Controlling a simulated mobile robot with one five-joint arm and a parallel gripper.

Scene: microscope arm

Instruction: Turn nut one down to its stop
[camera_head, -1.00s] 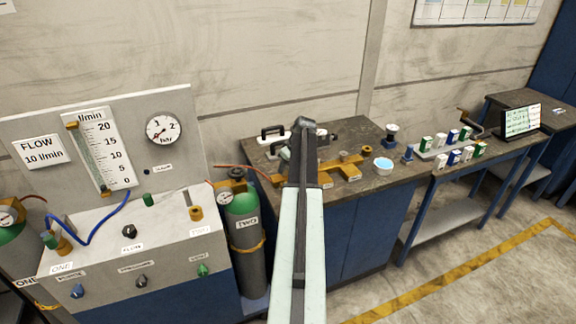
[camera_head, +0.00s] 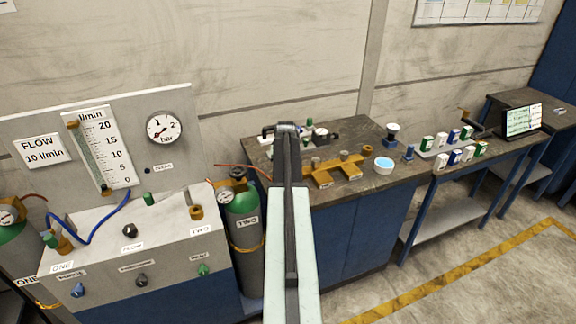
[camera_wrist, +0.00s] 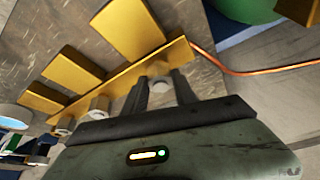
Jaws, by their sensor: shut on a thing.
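A yellow-brown brass block (camera_head: 322,179) with several pale nuts along it stands on the dark bench, its left part hidden behind my arm in the head view. In the wrist view, the brass piece (camera_wrist: 118,68) runs diagonally, with flat yellow plates standing off its far side. My gripper (camera_wrist: 160,88) has one dark finger on each side of a pale grey nut (camera_wrist: 160,85) at the end nearest the copper tube, and is shut on it. I cannot read which number this nut bears.
A copper tube (camera_wrist: 245,70) runs off from the brass end. The green-topped cylinder marked TWO (camera_head: 243,213) stands left of my arm.

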